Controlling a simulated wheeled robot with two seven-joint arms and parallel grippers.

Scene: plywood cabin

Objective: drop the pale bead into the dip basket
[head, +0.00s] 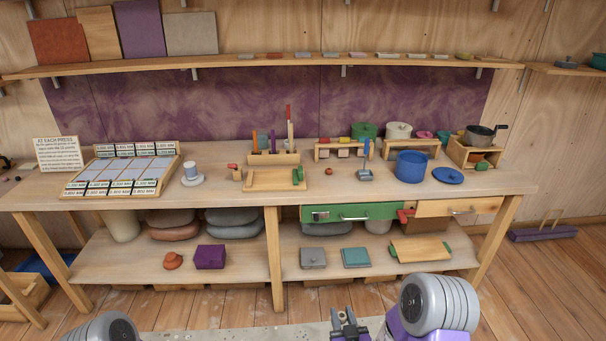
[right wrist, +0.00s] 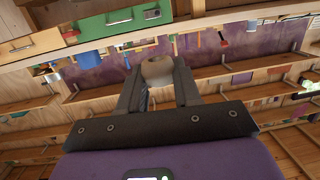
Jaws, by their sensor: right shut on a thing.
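My right gripper (head: 348,322) is at the bottom of the head view, low in front of the bench. In the right wrist view its dark fingers (right wrist: 160,88) are shut on a pale beige, rounded thing (right wrist: 158,71), which looks like the pale bead. The bead cannot be made out in the head view. I cannot tell for sure which vessel is the dip basket; a dark pot with a side handle (head: 480,134) stands on a wooden box at the bench's right end. My left gripper is out of view.
The wooden bench (head: 330,190) holds a blue pot (head: 410,166), its blue lid (head: 447,175), a wooden tray (head: 270,180) and a label board (head: 125,167). A green drawer front (head: 350,212) is below. The lower shelf (head: 190,285) holds several boxes. The bench's front edge lies beyond my gripper.

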